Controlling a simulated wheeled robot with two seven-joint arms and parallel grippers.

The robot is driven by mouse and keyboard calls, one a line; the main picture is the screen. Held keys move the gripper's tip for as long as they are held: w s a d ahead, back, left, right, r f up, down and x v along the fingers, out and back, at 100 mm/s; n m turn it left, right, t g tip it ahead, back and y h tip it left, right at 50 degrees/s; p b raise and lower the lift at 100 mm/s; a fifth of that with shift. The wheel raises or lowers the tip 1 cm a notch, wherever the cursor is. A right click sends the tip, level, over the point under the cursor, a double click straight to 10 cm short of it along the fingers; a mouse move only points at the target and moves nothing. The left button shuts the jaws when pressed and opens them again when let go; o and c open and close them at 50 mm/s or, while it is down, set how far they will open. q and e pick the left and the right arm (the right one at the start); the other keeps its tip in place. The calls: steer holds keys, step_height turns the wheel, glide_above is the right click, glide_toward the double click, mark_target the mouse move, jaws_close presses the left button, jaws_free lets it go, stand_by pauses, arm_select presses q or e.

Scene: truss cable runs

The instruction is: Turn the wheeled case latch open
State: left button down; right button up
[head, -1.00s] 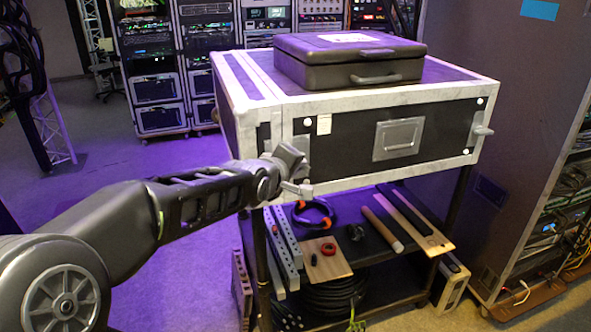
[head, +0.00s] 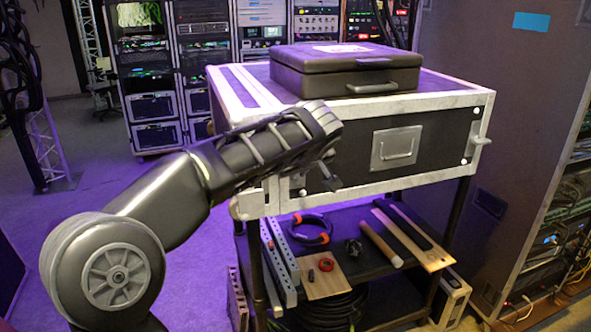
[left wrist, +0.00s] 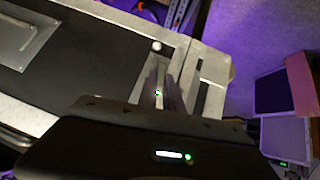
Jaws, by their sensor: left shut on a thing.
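The wheeled case (head: 345,180) is dark with pale metal edging and stands on a dark cart. A recessed handle plate (head: 396,148) sits on its front, and a grey latch piece (head: 481,142) shows at its right end. My left gripper (head: 329,174) is at the left part of the case front, and its arm hides much of that area. In the left wrist view its dark fingers (left wrist: 168,88) are shut on a narrow pale latch part (left wrist: 160,76) near the case's metal edging. The contact is mostly hidden by the gripper body. My right gripper is not in view.
A dark lidded box (head: 345,70) lies on top of the case. The cart shelf (head: 350,225) below holds a cable coil, a wooden board and bars. A tall rack stands close on the right. Open floor lies to the left.

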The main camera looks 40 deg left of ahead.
arm_select(q)
steer(key=shift+w+d+m+g+y+p, duration=0.15)
steer(key=shift+m+g+y+p, duration=0.3)
steer(key=shift+g+p, duration=0.25)
steer(key=c, duration=1.5)
jaws_free()
steer(key=v, duration=0.7)
steer(key=shift+d+r, duration=0.2)
steer(key=shift+r, duration=0.1)
